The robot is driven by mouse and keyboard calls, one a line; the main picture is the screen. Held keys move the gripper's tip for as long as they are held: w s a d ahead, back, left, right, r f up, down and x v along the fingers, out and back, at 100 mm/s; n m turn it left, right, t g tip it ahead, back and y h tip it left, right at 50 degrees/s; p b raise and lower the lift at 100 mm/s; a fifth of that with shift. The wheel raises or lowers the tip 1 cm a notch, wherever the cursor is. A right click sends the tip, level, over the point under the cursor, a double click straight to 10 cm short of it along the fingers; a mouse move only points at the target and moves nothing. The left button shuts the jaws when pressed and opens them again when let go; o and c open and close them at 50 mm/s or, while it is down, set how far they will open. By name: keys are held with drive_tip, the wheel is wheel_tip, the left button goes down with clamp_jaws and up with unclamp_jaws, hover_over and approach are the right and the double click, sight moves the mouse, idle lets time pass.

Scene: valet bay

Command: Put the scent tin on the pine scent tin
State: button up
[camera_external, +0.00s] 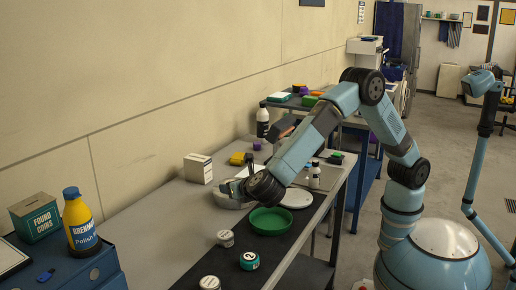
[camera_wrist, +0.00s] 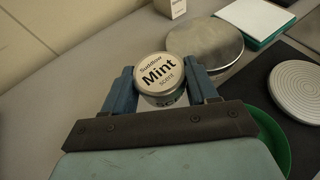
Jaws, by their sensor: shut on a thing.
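The tin is upright between the two blue fingers. In the external view my gripper (camera_external: 237,188) is over the far left part of the bench, and the held tin is hard to make out there.
A green dish (camera_external: 270,222) lies on the dark mat. A silver round dish (camera_wrist: 205,42) is just beyond the held tin. A ringed pale disc (camera_wrist: 300,92) lies to the right. A white box (camera_external: 198,168) stands near the wall.

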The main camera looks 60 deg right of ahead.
drive_tip(key=s+r, duration=0.4)
drive_tip(key=s, duration=0.9)
hover_over(226, 236)
drive_tip(key=shift+m+h, duration=0.4)
drive_tip(key=f, duration=0.8)
drive_tip(key=shift+s+d+f, duration=0.3)
drive_tip(key=shift+s+d, duration=0.05)
drive_tip(key=shift+s, duration=0.05)
drive_tip(key=shift+w+a+f, duration=0.25)
drive_tip(key=shift+a+f, duration=0.05)
drive_tip(key=shift+f, duration=0.15)
wheel_tip(226, 236, down, 3)
drive_tip(key=shift+w+a+f, duration=0.1)
drive_tip(key=shift+f, duration=0.1)
drive_tip(key=o, duration=1.1)
drive_tip(key=shift+c, duration=0.2)
